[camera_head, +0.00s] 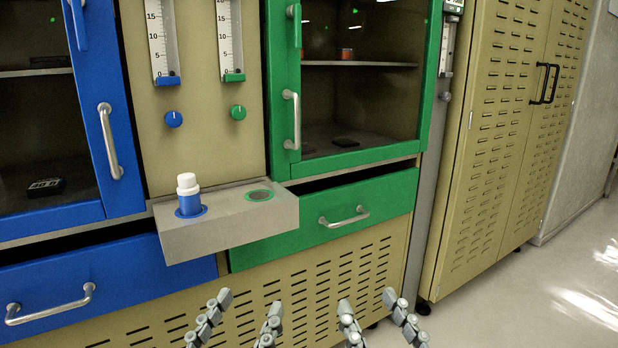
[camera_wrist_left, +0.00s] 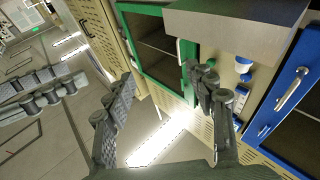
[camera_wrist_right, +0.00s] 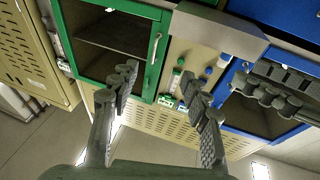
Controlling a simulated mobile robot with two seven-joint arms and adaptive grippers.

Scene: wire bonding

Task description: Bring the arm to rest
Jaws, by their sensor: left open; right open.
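My left gripper (camera_head: 248,303) and right gripper (camera_head: 367,302) are side by side at the bottom of the head view, in front of the slotted lower panel. Both have their fingers spread and hold nothing. In the left wrist view, my left gripper (camera_wrist_left: 160,78) is open over empty space. In the right wrist view, my right gripper (camera_wrist_right: 159,73) is also open and empty. The hands are apart and touch nothing that I can see.
A blue bottle with a white cap (camera_head: 188,196) stands upright in the left hole of a grey ledge (camera_head: 225,217). The ledge's right hole, green-rimmed, is empty. Blue drawer (camera_head: 110,285), green drawer (camera_head: 345,215) and glass-door cabinets are around it. Floor is clear at right.

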